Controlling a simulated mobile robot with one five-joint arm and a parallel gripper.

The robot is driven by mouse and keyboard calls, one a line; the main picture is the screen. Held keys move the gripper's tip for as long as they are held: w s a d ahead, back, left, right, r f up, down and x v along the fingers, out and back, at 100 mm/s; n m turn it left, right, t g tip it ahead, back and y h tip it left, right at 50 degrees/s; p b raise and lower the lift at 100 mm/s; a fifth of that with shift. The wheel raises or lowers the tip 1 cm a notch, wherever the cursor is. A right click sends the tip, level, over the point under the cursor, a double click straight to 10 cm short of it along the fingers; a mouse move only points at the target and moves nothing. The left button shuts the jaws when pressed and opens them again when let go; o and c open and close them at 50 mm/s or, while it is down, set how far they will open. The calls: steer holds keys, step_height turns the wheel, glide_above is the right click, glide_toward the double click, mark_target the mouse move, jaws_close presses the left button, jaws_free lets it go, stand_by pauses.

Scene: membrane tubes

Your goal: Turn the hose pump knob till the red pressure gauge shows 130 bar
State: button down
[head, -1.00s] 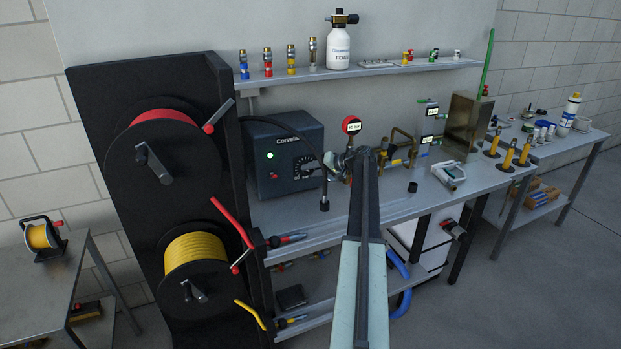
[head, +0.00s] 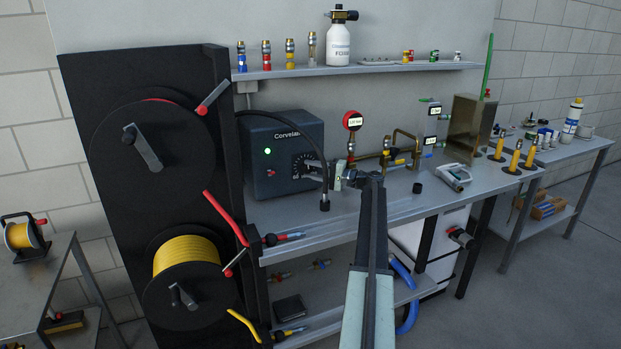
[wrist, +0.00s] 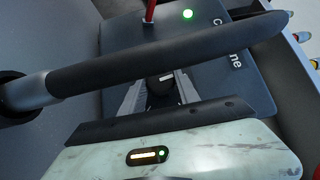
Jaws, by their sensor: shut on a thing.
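The grey hose pump box (head: 286,142), lettered "Corvelane" or similar, stands on the bench with a green light lit. Its dark knob (wrist: 161,84) with a white mark sits between the two grey fingers of my gripper (wrist: 160,92) in the wrist view. The gripper is shut on it. In the head view my gripper (head: 335,174) is at the pump's right front, and the knob is mostly hidden. The red pressure gauge (head: 352,119) stands right of the pump; its display seems to start with 1, but the digits are too small to read surely.
A black hose (head: 300,128) arches over the pump front and crosses close before my gripper in the wrist view (wrist: 150,62). Brass pipes (head: 402,142) stand right of the gauge. Hose reels (head: 190,254) fill the left. A grey handheld device (head: 455,176) lies on the bench.

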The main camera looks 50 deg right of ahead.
steer(key=shift+w+t, duration=0.15)
steer(key=shift+t, duration=0.15)
stand_by(0.4)
steer(key=c, duration=0.9)
jaws_free()
steer(key=b+v, duration=0.1)
steer(key=v, duration=0.6)
steer(key=shift+s, duration=0.35)
steer(key=shift+d, duration=0.1)
